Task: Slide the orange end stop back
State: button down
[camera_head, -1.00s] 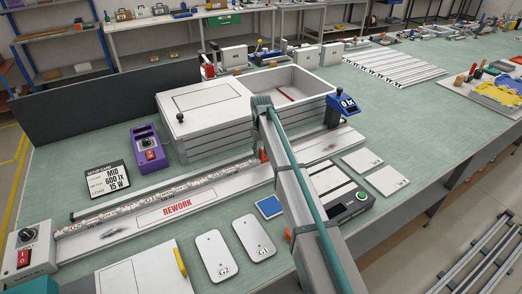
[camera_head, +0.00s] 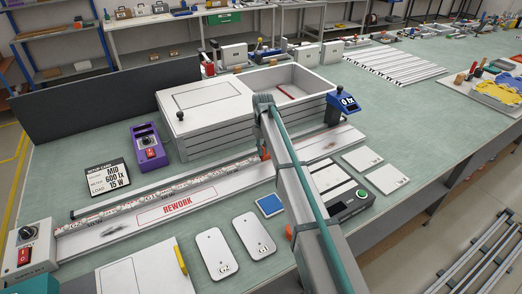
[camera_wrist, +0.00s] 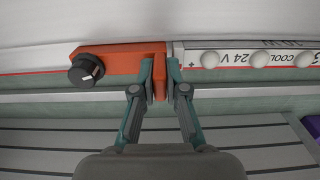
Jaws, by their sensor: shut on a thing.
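The orange end stop (camera_wrist: 118,66) lies across the rail in the wrist view, with a black knob (camera_wrist: 86,70) on its left part. Its upright right end sits between the two teal fingertips. My gripper (camera_wrist: 161,84) is shut on that end. A white strip of round lamps (camera_wrist: 250,58) lies just right of the end stop, very close to it. In the head view the lamp strip (camera_head: 170,194) runs along the rail toward my arm. My arm hides most of the end stop there.
A white lidded box with an open bin (camera_head: 205,106) stands behind the rail. A purple meter (camera_head: 149,146) and a black setup card (camera_head: 108,178) are left of it. A switch box (camera_head: 28,252) stands at the rail's left end.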

jog(key=w+d, duration=0.2)
jog(key=w+d+b, duration=0.1)
jog(key=d, duration=0.2)
jog(key=w+d, duration=0.2)
jog(key=d, duration=0.1)
jog(key=shift+w+d, duration=0.1)
jog(key=shift+w, duration=0.2)
jog(key=c, duration=1.2)
grip_release()
jog(key=shift+r, duration=0.1)
notch_tip(320, 180, up, 12)
